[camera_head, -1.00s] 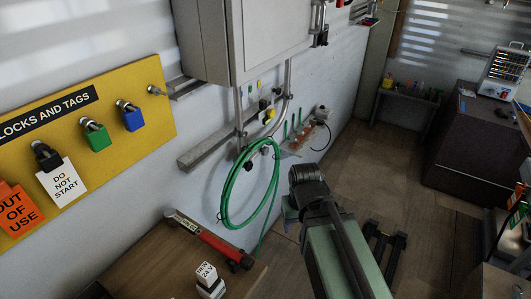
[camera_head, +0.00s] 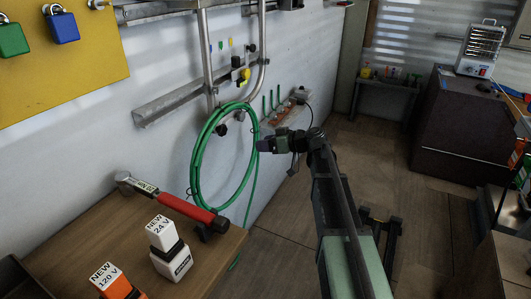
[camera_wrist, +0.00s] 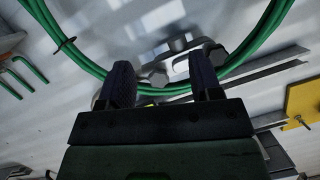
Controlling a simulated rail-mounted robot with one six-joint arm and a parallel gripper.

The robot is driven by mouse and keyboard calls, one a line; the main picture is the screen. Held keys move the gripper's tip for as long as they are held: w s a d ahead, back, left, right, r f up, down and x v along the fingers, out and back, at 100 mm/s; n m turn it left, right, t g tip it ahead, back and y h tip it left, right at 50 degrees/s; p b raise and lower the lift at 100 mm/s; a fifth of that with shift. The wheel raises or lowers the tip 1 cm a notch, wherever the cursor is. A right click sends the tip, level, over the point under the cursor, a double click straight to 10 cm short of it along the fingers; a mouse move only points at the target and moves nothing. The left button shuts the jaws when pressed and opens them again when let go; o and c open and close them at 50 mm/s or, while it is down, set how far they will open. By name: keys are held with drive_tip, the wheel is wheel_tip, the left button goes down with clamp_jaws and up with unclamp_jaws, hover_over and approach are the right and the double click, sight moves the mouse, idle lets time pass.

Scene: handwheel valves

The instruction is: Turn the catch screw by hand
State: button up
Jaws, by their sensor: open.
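My gripper (camera_head: 265,145) points left toward the wall, just right of the green hose coil (camera_head: 196,160). In the wrist view its two dark fingers (camera_wrist: 162,84) are apart with nothing held between them. A yellow knob (camera_head: 244,76) and a black knob (camera_head: 251,48) are on the pipework above. I cannot tell which is the catch screw.
The green hose also crosses the wrist view (camera_wrist: 90,66) near the fingers. A metal rail (camera_head: 170,103) runs along the wall. A wooden bench (camera_head: 110,228) at lower left holds a red-handled hammer (camera_head: 190,208) and labelled blocks. The floor right of the coil is open.

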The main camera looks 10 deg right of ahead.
sight(243, 117)
drive_tip(key=w+d+r+n+t+y+p, duration=0.1)
drive_tip(key=w+r+n+t, duration=0.3)
drive_tip(key=r+n, duration=0.15)
drive_tip(key=shift+s+a+x, duration=0.1)
drive_tip(key=shift+x, duration=1.85)
drive_tip(key=shift+s+a+x, duration=0.1)
drive_tip(key=shift+x, duration=1.9)
drive_tip(key=shift+r, duration=0.15)
drive_tip(key=shift+c, duration=0.2)
drive_tip(key=c, duration=0.6)
